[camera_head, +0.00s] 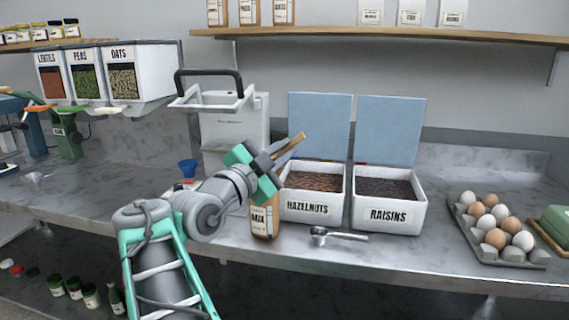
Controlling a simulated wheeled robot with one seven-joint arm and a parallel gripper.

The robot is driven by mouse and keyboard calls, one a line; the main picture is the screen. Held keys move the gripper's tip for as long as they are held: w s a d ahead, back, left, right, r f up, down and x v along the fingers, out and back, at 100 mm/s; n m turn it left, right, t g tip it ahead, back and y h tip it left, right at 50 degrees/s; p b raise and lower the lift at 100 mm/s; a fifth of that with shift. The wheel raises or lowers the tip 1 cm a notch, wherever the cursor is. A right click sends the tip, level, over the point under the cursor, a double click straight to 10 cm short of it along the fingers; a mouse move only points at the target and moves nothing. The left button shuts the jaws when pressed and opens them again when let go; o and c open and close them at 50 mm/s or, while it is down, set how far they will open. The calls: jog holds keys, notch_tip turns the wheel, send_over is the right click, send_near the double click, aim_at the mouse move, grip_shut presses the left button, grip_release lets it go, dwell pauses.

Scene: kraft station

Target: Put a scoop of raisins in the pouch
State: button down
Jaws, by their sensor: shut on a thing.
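The white raisins bin (389,217) stands on the counter with its blue lid (390,130) raised and dark raisins (386,188) inside. A metal scoop (335,236) lies on the counter in front of the bins. My gripper (277,156) is above the left side of the hazelnuts bin, shut on a narrow tan thing (293,142); I cannot tell what it is. A brown package with a white label (265,222) stands below my gripper, partly hidden by my arm. It may be the pouch; its top is hidden.
The open hazelnuts bin (311,208) adjoins the raisins bin on its left. An egg tray (495,230) is at the right. A white machine (232,135) and a small blue cup (187,168) stand behind my arm. Counter is clear between scoop and eggs.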

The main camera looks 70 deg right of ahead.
jog(key=shift+a+f+h+b, duration=0.3)
jog(key=shift+h+b, duration=0.2)
jog(key=shift+b, duration=1.15)
jog(key=shift+a+r+b, duration=0.15)
jog(key=shift+r+b, duration=0.05)
jog(key=shift+b, duration=0.3)
jog(key=shift+r, duration=0.1)
jog(key=shift+r+p, duration=1)
jog(key=shift+r, duration=1.5)
